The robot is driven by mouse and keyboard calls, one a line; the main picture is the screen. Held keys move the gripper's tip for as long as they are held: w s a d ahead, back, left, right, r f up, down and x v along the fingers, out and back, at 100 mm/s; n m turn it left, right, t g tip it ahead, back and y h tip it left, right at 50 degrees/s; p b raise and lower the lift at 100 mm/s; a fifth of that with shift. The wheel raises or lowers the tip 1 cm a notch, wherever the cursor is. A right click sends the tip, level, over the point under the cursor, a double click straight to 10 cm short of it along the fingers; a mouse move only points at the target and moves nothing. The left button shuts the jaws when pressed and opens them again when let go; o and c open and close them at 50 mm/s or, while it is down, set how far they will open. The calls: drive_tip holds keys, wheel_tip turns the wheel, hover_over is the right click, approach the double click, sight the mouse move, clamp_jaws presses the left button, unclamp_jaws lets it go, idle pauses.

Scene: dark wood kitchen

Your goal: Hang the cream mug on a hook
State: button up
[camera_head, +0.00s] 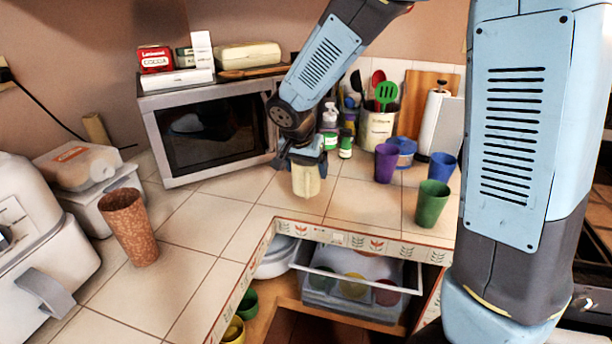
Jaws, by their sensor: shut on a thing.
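The cream mug (306,182) hangs below my gripper (307,160) in the middle of the view. My gripper points down and is shut on the upper part of the mug, which looks upright. The mug is over the tiled counter near its inner corner; I cannot tell whether it touches the tiles. Its handle cannot be made out. No hook can be made out in this view.
A microwave (215,130) stands left of the mug. Purple (385,163), green (432,203) and blue (442,167) cups stand to the right. A brown cup (130,228) stands at left. An open drawer (358,292) lies below the counter edge.

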drive_tip(key=s+d+r, duration=0.2)
drive_tip(key=s+r, duration=0.5)
drive_tip(key=s, duration=0.4)
drive_tip(key=shift+s+d+r, duration=0.25)
drive_tip(key=shift+s+d, duration=0.05)
drive_tip(key=shift+d, duration=0.05)
